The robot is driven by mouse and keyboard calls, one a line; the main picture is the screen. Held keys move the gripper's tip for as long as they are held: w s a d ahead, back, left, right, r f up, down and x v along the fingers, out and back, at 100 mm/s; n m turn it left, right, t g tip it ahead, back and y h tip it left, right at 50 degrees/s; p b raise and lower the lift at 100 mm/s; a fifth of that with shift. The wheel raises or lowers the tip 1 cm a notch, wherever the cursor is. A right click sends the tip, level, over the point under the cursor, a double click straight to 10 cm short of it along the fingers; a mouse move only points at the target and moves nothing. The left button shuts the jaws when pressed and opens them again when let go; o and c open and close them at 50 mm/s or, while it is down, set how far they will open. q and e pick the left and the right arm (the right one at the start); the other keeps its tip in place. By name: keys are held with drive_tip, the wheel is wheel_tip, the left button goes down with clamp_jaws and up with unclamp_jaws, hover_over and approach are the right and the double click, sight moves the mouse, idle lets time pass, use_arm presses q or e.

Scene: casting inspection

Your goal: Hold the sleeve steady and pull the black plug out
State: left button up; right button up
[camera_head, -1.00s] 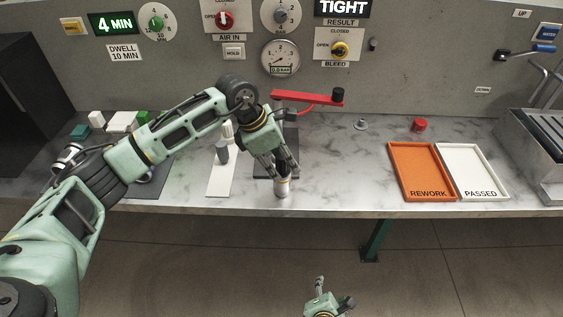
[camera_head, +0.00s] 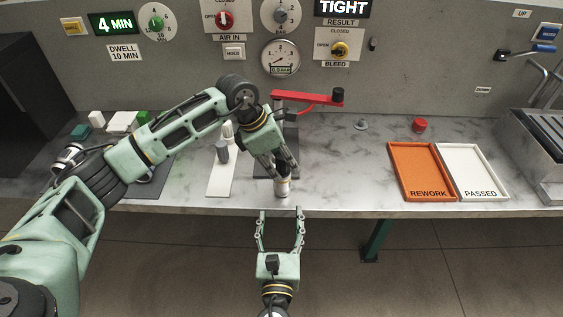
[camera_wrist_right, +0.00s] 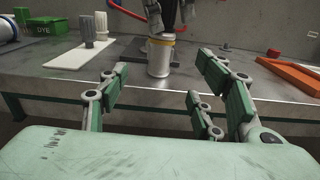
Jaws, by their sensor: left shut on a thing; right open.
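The sleeve (camera_head: 282,188) is a short silver cylinder with a yellow band near its top, standing upright by the bench's front edge. It also shows in the right wrist view (camera_wrist_right: 160,57).
A red lever arm (camera_head: 308,98) spans above the bench behind my left gripper. A white strip (camera_head: 221,184) with grey and white pegs lies left of the sleeve. The orange REWORK tray (camera_head: 412,165) and white PASSED tray (camera_head: 478,188) are at right. Bench between is mostly clear.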

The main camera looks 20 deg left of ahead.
sight(282, 187)
drive_tip(key=x, duration=1.1)
drive_tip(key=shift+w, duration=0.2)
drive_tip(key=shift+c, duration=0.3)
drive_tip(key=shift+f, duration=0.1)
clamp_jaws()
drive_tip(key=shift+o, duration=0.3)
unclamp_jaws()
drive_tip(key=shift+s, duration=0.15)
drive_tip(key=shift+v, duration=0.85)
